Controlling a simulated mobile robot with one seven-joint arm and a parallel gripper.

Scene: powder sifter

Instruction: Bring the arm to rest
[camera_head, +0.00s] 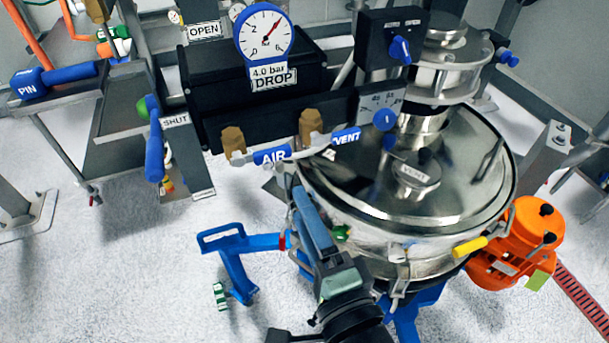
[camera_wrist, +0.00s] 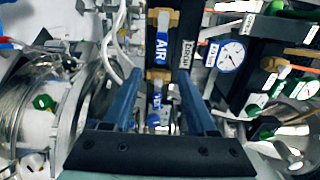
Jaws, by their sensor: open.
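My gripper (camera_head: 303,198) is in front of the steel sifter vessel (camera_head: 420,225), its blue fingers pointing up toward the valve panel. In the wrist view my gripper (camera_wrist: 158,78) shows two blue fingers spread well apart, with nothing held between them. Beyond the gap are the blue AIR handle (camera_wrist: 162,38) and the blue VENT handle (camera_wrist: 156,105). In the head view the AIR handle (camera_head: 272,155) and VENT handle (camera_head: 346,137) sit on brass valves above my fingers. How far the fingertips are from the vessel's side is hard to tell.
A pressure gauge (camera_head: 265,35) stands above the black panel box. A blue bracket arm (camera_head: 235,250) sticks out left of my gripper, and an orange motor (camera_head: 525,240) is at the right. A yellow handle (camera_head: 469,247) juts from the vessel. The floor (camera_head: 110,260) at lower left is clear.

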